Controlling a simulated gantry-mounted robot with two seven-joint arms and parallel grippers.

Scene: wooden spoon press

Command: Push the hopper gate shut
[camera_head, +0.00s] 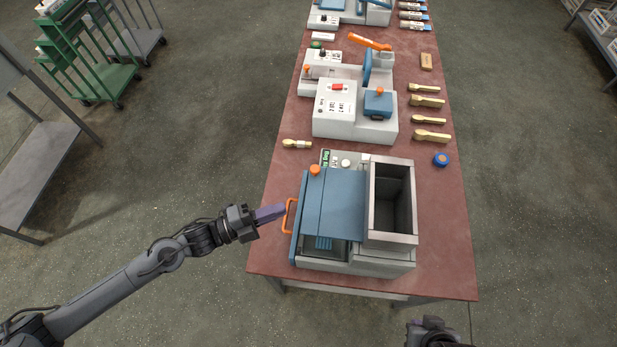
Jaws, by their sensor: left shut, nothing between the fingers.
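The machine nearest me has a grey open-topped hopper (391,203) on its right side. Left of it lies a flat blue gate plate (343,200) with an upright blue edge and an orange handle (289,216) on its left end. A gap below the plate's front edge shows a dark recess with blue slats. My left gripper (270,213) is shut and empty, just left of the handle and pointing at it. I cannot tell whether it touches the handle. My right gripper (436,328) is cut off at the bottom edge, away from the machine; its fingers do not show clearly.
The machine stands on a red-brown table (272,245). An orange knob (314,170) is at its back left. A blue round item (441,159), several wooden spoons (431,136) and a brush-like piece (297,144) lie around it. Another white machine (340,108) stands behind.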

